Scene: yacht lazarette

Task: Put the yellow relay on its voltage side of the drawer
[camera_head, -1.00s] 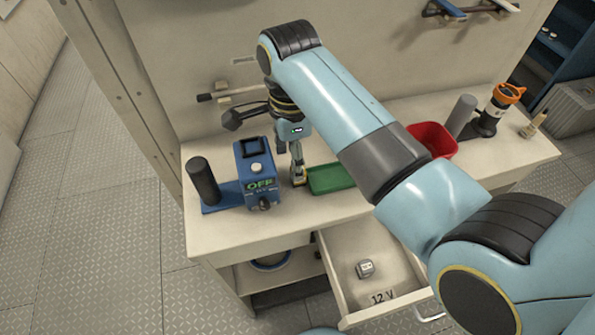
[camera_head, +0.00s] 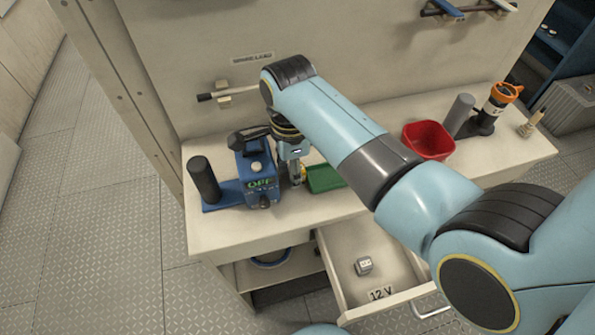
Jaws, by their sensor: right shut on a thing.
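The yellow relay (camera_head: 303,173) shows as a small yellow patch at my right gripper (camera_head: 297,181), between the blue tester and the green tray; most of it is hidden. My right gripper is shut on it, low over the bench top. The drawer (camera_head: 345,240) below the bench is open, with a "12 V" label (camera_head: 381,294) at its front. A grey relay (camera_head: 364,265) lies in it. The drawer's right part is hidden by my right arm. My left gripper is not in view.
A blue tester (camera_head: 257,178) reading "OFF" stands left of the gripper, with a black cylinder (camera_head: 203,180) beside it. A green tray (camera_head: 322,180) is partly behind my arm. A red bin (camera_head: 428,140) and an orange-topped device (camera_head: 497,105) stand to the right.

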